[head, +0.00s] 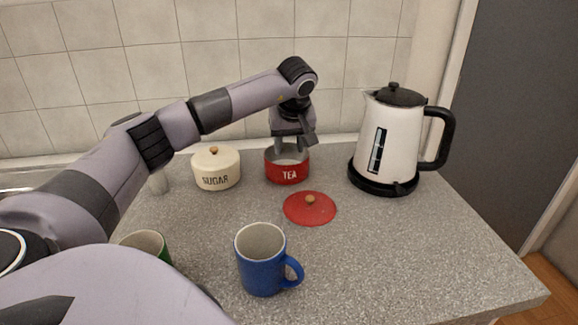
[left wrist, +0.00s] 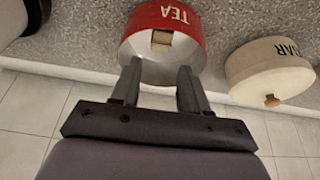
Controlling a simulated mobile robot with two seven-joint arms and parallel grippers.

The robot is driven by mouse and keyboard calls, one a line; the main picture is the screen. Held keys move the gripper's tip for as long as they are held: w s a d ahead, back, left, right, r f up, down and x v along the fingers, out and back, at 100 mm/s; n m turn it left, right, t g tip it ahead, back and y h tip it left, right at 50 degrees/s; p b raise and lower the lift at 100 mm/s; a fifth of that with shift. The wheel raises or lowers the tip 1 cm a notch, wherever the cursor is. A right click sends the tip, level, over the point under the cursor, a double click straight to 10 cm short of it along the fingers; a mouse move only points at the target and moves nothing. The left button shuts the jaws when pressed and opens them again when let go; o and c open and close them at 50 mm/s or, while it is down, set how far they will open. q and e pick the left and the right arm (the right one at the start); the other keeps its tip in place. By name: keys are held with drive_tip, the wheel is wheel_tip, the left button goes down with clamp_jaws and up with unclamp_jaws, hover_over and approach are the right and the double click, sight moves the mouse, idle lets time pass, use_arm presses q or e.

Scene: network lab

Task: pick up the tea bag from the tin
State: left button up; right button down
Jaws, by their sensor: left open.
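The red tea tin (head: 287,172) stands without its lid on the counter, in front of the tiled wall; it also shows in the left wrist view (left wrist: 162,18). A small tan tea bag (left wrist: 161,40) lies inside the tin in the left wrist view; the head view does not show it clearly. My left gripper (head: 291,149) points down at the tin's mouth. In the left wrist view its two fingers (left wrist: 157,75) are apart, at the tin's opening, with nothing between them. The red lid (head: 310,207) lies on the counter in front of the tin. My right gripper is not in view.
A cream sugar tin (head: 216,168) stands left of the tea tin. A white kettle (head: 388,142) on a black base is to the right. A blue mug (head: 262,262) and a green mug (head: 146,243) stand nearer. The front right counter is clear.

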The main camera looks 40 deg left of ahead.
use_arm(q)
drive_tip(key=x, duration=0.6)
drive_tip(key=shift+d+f+p, duration=0.15)
drive_tip(key=shift+f+p, duration=0.1)
drive_tip(key=shift+p, duration=0.15)
drive_tip(key=shift+c, duration=0.3)
drive_tip(key=c, duration=0.7)
